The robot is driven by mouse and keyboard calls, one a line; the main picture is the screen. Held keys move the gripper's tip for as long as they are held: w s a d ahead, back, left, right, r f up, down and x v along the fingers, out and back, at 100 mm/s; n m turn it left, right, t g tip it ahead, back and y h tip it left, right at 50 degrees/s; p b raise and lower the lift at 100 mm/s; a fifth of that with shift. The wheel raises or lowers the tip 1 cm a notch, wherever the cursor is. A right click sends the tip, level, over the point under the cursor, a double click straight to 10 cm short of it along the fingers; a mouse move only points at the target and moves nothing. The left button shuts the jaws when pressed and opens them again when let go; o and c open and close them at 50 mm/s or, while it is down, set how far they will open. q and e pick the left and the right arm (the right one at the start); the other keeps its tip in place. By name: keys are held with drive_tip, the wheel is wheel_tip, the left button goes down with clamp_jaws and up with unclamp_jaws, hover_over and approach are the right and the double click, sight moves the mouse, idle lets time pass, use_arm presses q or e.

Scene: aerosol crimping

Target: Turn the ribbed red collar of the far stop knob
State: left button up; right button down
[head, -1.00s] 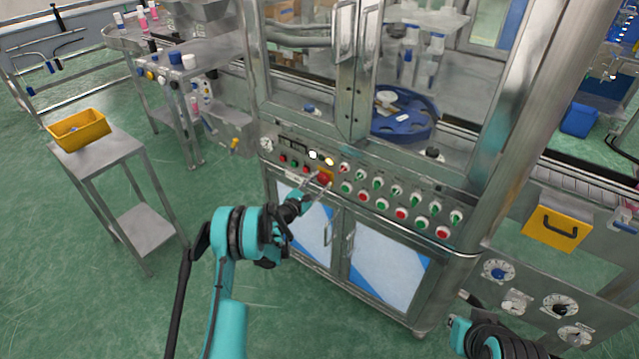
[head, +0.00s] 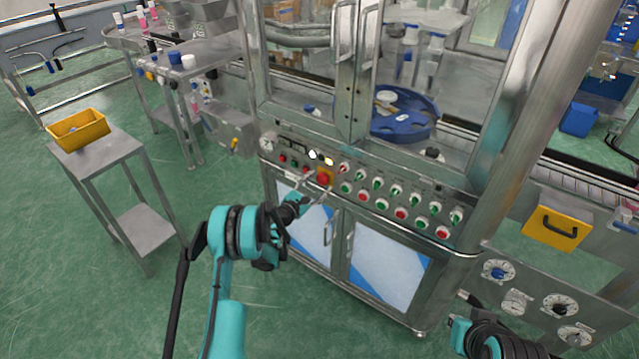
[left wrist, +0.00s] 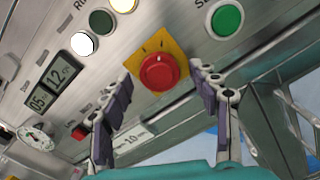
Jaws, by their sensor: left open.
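The far stop knob is a red round knob on a yellow square plate on the machine's sloped front panel. It shows in the head view (head: 323,178) and, larger, in the left wrist view (left wrist: 158,72). Its collar ribs are too small to make out. My left gripper (head: 318,188) is open in front of the knob. In the left wrist view the fingertips of the left gripper (left wrist: 162,74) are on either side of the knob, with visible space between them and it. Nothing is held. Part of my right arm shows at lower right; its gripper is not seen.
Lit white (left wrist: 84,44) and yellow lamps, a green button (left wrist: 226,19) and small displays (left wrist: 53,82) surround the knob. Rows of switches and buttons (head: 400,205) run to the right. Cabinet doors with handles (head: 385,275) lie below. A yellow bin (head: 78,130) stands far left.

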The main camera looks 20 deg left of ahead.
use_arm(q)
drive_tip(key=v, duration=1.1)
drive_tip(key=shift+r, duration=0.1)
drive_tip(key=s+d+r+m+g, duration=0.7)
drive_tip(key=s+d+r+m, duration=0.45)
drive_tip(key=r+m, duration=0.3)
drive_tip(key=s+a+m+g+y, duration=0.1)
drive_tip(key=s+m+g+y, duration=0.2)
drive_tip(key=s+m, duration=0.9)
drive_tip(key=s+y, duration=0.3)
drive_tip(key=s, duration=1)
drive_tip(key=shift+f, duration=0.15)
